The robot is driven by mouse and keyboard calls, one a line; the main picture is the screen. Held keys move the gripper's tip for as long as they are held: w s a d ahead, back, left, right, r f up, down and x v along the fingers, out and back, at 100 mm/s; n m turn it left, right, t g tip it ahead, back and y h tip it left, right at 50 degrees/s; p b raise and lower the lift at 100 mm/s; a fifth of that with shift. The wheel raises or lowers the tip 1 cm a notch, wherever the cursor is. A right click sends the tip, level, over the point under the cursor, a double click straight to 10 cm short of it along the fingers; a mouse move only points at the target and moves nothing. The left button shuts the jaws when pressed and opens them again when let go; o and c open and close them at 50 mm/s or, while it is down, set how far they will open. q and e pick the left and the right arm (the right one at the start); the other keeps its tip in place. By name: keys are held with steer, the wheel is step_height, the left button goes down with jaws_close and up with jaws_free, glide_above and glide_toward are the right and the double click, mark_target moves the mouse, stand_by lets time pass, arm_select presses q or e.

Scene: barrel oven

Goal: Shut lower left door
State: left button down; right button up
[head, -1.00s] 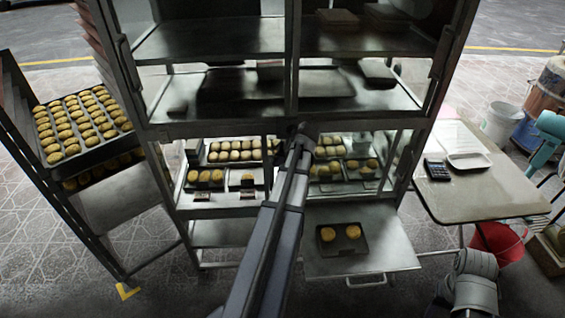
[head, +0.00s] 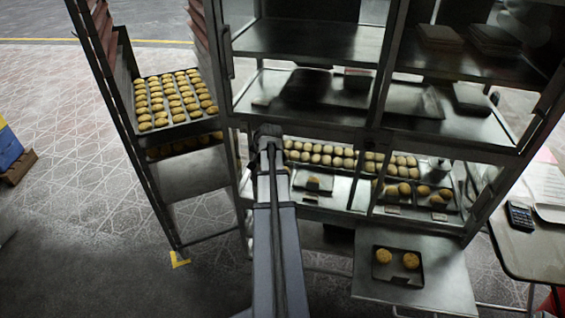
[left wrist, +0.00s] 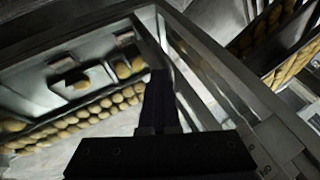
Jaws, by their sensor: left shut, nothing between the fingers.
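The metal cabinet (head: 300,125) stands ahead with glass-fronted upper and lower sections. Its lower left opening (head: 335,185) shows trays of buns inside. I cannot make out the lower left door panel itself, and my arm covers part of that side. My left gripper (head: 267,133) is in front of the cabinet's left side, near the bar between the upper and lower sections. In the left wrist view its dark fingers (left wrist: 158,85) are shut and empty, close to the cabinet frame (left wrist: 225,75). Contact with the frame cannot be told. My right gripper is out of view.
At the lower right a flat metal panel (head: 440,289) sticks out with a dark tray (head: 398,267) of two buns. A rack with a bun tray (head: 180,128) stands left of the cabinet. A table (head: 525,245) is at the right.

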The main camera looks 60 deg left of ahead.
arm_select(q)
steer(key=s+a, duration=0.4)
steer(key=s, duration=0.1)
steer(key=shift+a, duration=0.3)
steer(key=shift+r, duration=0.1)
steer(key=w+d+r+p, duration=0.2)
steer(key=d+r+p, duration=0.6)
steer(key=d+p, duration=0.1)
steer(key=shift+w+r, duration=0.15)
steer(key=shift+r, duration=0.25)
